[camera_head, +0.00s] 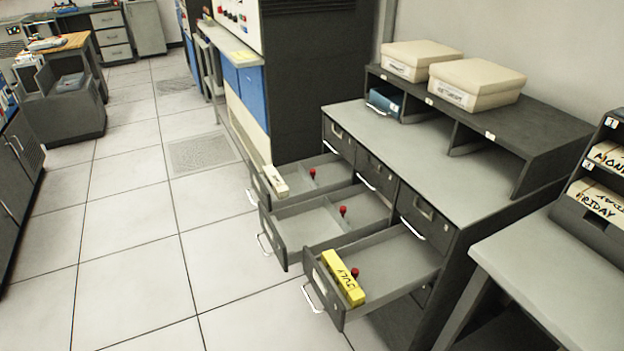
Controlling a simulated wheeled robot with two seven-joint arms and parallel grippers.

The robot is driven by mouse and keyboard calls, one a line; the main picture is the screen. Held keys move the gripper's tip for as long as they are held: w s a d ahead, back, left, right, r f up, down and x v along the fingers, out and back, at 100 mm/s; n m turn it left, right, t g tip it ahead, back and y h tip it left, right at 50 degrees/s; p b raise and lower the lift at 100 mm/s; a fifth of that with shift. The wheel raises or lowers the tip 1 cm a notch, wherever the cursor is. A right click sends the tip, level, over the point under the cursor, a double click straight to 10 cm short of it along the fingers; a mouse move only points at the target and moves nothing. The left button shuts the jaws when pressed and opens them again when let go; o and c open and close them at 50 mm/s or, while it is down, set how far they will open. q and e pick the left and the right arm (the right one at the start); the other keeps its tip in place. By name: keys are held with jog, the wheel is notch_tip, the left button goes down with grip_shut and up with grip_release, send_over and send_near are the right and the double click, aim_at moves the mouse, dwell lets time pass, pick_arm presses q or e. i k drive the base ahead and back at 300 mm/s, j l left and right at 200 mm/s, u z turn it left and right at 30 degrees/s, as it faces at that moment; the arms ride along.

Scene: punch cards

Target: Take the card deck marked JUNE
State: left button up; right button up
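A yellow card deck (342,278) lies at the front of the nearest open drawer (400,262). Its lettering appears to read JULY. A cream deck (275,181) lies at the front of the farthest open drawer (318,174); its marking is too small to read. The middle open drawer (318,226) shows only a red knob (343,211) and no deck. I can read JUNE on no deck in view. Neither of my grippers is in view.
The drawers stick out from a grey cabinet (408,150) with two cream boxes (478,84) on its raised shelf and a blue box (384,101) below. A desk (560,275) and a rack with decks marked MONDAY and FRIDAY (598,199) stand right. The tiled floor (140,240) left is clear.

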aim_at(280, 188)
jog(key=i+j+z, duration=0.3)
jog(key=j, duration=0.3)
jog(key=i+j+z, duration=0.15)
jog(key=i+j, duration=0.15)
jog(key=i+j+z, duration=0.15)
jog(key=j, duration=0.2)
jog(key=i+j+z, duration=0.1)
jog(key=j, duration=0.25)
jog(key=i+j+z, duration=0.15)
jog(key=j, duration=0.2)
